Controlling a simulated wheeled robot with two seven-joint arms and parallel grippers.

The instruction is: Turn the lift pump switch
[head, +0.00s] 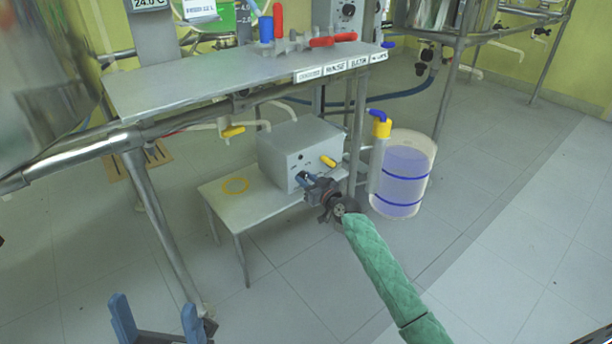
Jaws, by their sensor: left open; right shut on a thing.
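A grey metal box (300,147), which looks like the lift pump unit, sits on a low white table. Its front panel has a yellow handle (328,161) at the right and small dark marks. My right gripper (304,180), at the end of the green-sleeved arm, is at the lower part of the front panel. It is shut on a small part there, likely the switch, which the fingers hide. My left gripper (155,308) is open and empty at the bottom left, well away from the box, with its two blue fingers apart.
The low white table (240,207) holds a yellow ring (235,184). A labelled grey shelf (200,86) and its metal frame overhang the box. A clear bucket (405,170) with blue bands stands right of it. The floor at the right is open.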

